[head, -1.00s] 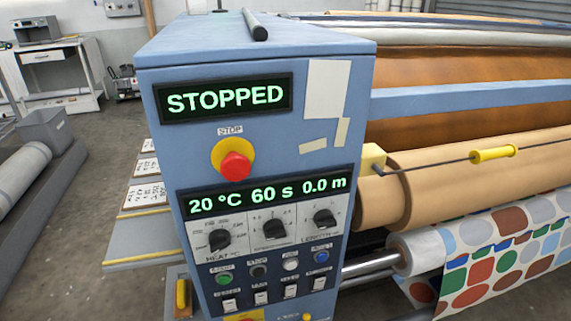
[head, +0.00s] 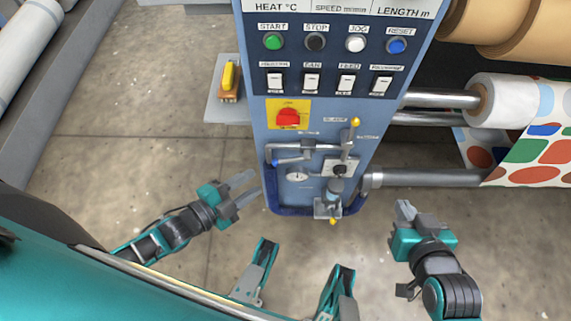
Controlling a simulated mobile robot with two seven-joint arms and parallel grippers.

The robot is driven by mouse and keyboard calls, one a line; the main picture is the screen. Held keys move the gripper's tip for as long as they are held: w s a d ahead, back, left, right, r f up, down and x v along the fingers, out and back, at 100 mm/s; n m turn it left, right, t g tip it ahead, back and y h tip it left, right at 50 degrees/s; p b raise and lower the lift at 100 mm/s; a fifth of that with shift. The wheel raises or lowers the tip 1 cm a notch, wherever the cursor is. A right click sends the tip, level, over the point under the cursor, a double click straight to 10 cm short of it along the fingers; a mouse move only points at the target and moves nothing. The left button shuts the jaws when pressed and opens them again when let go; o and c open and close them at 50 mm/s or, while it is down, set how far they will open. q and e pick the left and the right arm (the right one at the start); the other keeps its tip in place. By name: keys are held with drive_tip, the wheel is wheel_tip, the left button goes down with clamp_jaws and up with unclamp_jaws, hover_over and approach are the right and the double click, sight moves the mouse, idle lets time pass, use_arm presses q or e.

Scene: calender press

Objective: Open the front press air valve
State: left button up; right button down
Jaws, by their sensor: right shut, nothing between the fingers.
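The air fittings sit low on the front of the blue control column. They include grey pipework (head: 310,147), a small round gauge (head: 297,177), a blue-tipped lever (head: 287,162) at the left and a yellow-tipped lever (head: 355,123) at the upper right. Another yellow tip (head: 332,221) shows at the bottom fitting. I cannot tell from labels which of these is the front press air valve. My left gripper (head: 251,186) is open and empty, just left of the column's lower edge. My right gripper (head: 404,208) is shut and empty, to the right of and below the fittings, apart from them.
Above the fittings are a red rotary switch on a yellow plate (head: 289,116), several rocker switches and coloured buttons. A yellow-handled tool (head: 229,78) lies on a side ledge left of the column. Rollers with patterned fabric (head: 545,140) stand at the right. The floor in front is clear.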

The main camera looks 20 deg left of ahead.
sight(283, 162)
use_arm(q)
drive_tip(key=b+x, duration=0.3)
drive_tip(key=x, duration=0.9)
drive_tip(key=shift+w, duration=0.15)
drive_tip(key=shift+r, duration=0.1)
drive_tip(key=shift+c, duration=0.2)
clamp_jaws()
